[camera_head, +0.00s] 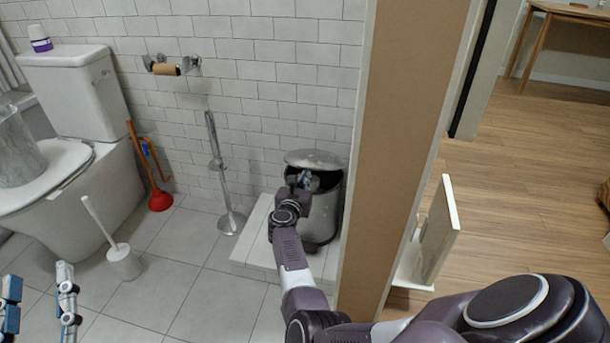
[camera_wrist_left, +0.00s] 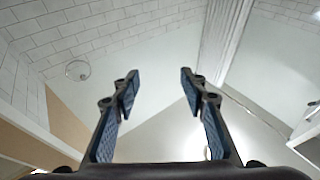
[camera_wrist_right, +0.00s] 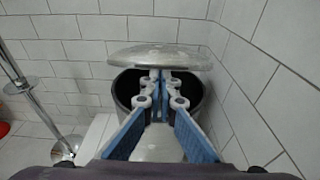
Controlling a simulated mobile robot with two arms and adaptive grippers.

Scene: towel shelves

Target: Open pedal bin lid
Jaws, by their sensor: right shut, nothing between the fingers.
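The pedal bin (camera_head: 322,220) is a grey metallic cylinder with a dark inner rim, standing by the tiled wall. Its rounded lid (camera_head: 313,158) is raised, with a dark gap under it; the lid also shows in the right wrist view (camera_wrist_right: 160,56). My right gripper (camera_head: 304,180) is shut and empty. Its fingertips (camera_wrist_right: 166,76) are at the gap just below the lid's near edge; I cannot tell whether they touch it. My left gripper (camera_head: 38,282) is open and empty at the lower left, far from the bin; its spread fingers show in the left wrist view (camera_wrist_left: 159,80).
A brown partition edge (camera_head: 405,130) stands close right of the bin, beside my right arm. A chrome stand (camera_head: 222,175) is left of it. A red plunger (camera_head: 160,199), a toilet brush (camera_head: 122,261) and a toilet (camera_head: 85,190) are further left. Floor tiles between are clear.

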